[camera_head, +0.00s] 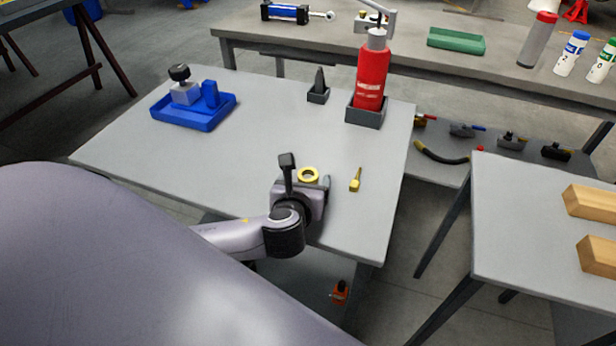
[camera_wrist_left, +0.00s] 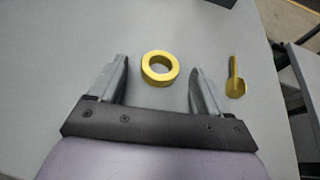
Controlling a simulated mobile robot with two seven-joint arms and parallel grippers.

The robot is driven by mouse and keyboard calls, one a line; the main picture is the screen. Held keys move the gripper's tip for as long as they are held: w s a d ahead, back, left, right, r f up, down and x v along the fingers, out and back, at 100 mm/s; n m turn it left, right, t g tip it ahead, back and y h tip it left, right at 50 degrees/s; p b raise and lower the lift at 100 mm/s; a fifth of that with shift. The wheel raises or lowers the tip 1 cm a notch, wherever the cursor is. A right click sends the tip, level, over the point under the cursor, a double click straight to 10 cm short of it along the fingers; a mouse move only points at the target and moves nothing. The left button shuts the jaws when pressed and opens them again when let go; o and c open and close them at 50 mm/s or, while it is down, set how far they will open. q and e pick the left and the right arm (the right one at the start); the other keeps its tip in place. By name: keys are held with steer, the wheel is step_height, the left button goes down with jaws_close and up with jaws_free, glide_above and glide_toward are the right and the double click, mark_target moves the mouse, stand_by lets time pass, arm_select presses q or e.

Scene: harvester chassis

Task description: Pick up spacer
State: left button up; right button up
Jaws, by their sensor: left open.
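The spacer, a yellow ring (camera_head: 308,174), lies flat on the grey table near its front edge. In the left wrist view the ring (camera_wrist_left: 160,68) sits ahead of the gap between my fingers, roughly centred. My left gripper (camera_wrist_left: 160,77) is open and empty, with one finger to each side of the gap. In the head view my left gripper (camera_head: 308,181) is just in front of and above the ring, partly hiding the table there. I cannot tell the exact height of the fingers. My right gripper is not in view.
A yellow pointed piece (camera_head: 355,180) lies right of the ring. A blue tray (camera_head: 200,122) stands at the table's back left. A red bottle (camera_head: 372,75) in a grey holder and a small dark holder (camera_head: 318,95) stand at the back. The table's middle is clear.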

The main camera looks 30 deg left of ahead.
arm_select(q)
steer(key=shift+w+a, duration=0.1)
steer(key=shift+w, duration=0.1)
steer(key=shift+f, duration=0.1)
steer(key=c, duration=1.2)
